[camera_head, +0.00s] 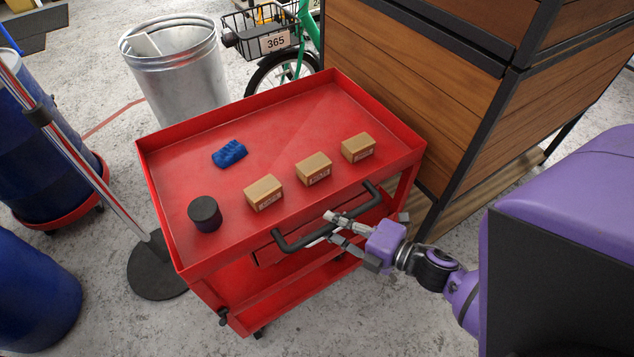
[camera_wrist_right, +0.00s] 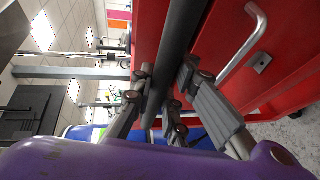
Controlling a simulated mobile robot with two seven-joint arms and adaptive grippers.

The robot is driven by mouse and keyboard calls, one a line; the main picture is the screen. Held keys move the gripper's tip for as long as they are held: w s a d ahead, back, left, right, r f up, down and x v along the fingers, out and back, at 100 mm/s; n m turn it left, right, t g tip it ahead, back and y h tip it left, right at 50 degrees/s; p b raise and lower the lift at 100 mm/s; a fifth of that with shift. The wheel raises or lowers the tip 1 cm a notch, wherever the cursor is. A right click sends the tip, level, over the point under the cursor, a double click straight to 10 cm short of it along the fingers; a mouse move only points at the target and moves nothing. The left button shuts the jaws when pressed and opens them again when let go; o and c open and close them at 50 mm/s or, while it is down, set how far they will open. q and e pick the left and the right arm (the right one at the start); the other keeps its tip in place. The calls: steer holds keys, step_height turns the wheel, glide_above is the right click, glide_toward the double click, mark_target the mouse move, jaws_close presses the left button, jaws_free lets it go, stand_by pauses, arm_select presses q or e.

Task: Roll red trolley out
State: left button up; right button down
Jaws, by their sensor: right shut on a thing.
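The red trolley (camera_head: 290,110) stands in the middle of the head view, with a black push handle (camera_head: 290,243) on its near side. My right gripper (camera_head: 335,228) is shut on that handle, near its middle. In the right wrist view the dark handle bar (camera_wrist_right: 182,50) runs between the fingers (camera_wrist_right: 160,95). On the trolley's top tray lie a blue item (camera_head: 229,153), a dark round can (camera_head: 205,214) and three small cardboard boxes (camera_head: 313,168) in a row. My left gripper is not in view.
A wooden-panelled unit (camera_head: 420,90) stands close along the trolley's right side. A metal bin (camera_head: 178,70) and a green bike (camera_head: 300,60) are behind it. A post on a round black base (camera_head: 155,268) and blue barrels (camera_head: 35,290) are at the left. Grey floor shows in front.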

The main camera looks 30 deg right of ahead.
steer(key=s, duration=1.7)
steer(key=shift+d, duration=0.25)
steer(key=shift+s, duration=0.1)
steer(key=c, duration=1.7)
jaws_free()
steer(key=v, duration=1.2)
steer(key=shift+r, duration=0.1)
